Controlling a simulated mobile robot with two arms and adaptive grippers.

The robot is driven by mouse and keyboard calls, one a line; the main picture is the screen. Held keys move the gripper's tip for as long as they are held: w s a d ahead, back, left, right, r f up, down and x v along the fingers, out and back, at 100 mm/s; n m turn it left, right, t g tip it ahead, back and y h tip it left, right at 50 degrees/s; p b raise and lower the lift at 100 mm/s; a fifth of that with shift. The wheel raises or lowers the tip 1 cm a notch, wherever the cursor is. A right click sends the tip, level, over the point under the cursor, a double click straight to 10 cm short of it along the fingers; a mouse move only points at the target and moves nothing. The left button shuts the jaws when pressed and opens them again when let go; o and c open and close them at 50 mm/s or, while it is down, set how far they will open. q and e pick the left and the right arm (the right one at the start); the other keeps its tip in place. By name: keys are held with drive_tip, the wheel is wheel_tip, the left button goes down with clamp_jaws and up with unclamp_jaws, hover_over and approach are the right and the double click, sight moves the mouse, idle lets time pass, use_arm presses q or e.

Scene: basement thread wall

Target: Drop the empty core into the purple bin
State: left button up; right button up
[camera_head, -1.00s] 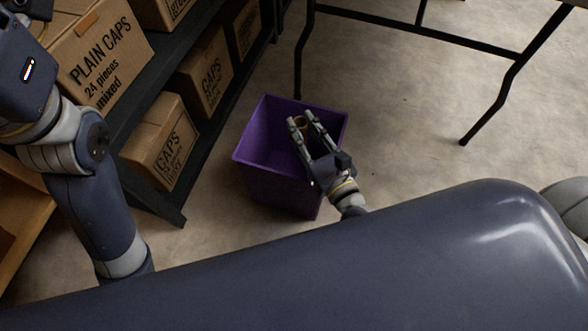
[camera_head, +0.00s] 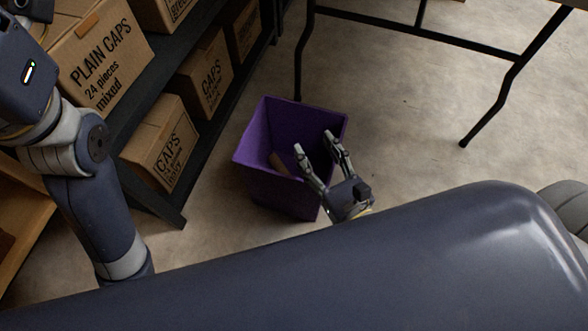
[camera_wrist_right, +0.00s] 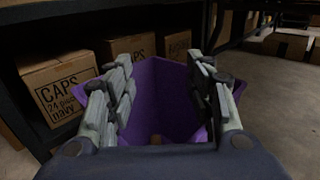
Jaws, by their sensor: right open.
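The purple bin (camera_head: 262,140) stands on the floor beside the shelf, and its inside also shows in the right wrist view (camera_wrist_right: 160,95). The brown cardboard core (camera_head: 279,163) is inside the bin, leaning or lying near its front wall. A small brown part of it shows low between the fingers in the right wrist view (camera_wrist_right: 156,140). My right gripper (camera_head: 313,142) is open and empty over the bin's near right side, its fingers spread apart. My left arm comes in at the left; its gripper is not in view.
A dark shelf (camera_head: 150,92) with several cardboard cap boxes (camera_head: 160,143) stands left of the bin. A table with black legs (camera_head: 490,110) is behind and to the right. The concrete floor (camera_head: 400,120) right of the bin is clear.

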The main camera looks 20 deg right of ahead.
drive_tip(key=s+d, duration=0.1)
drive_tip(key=s, duration=0.5)
drive_tip(key=shift+w+d, duration=0.1)
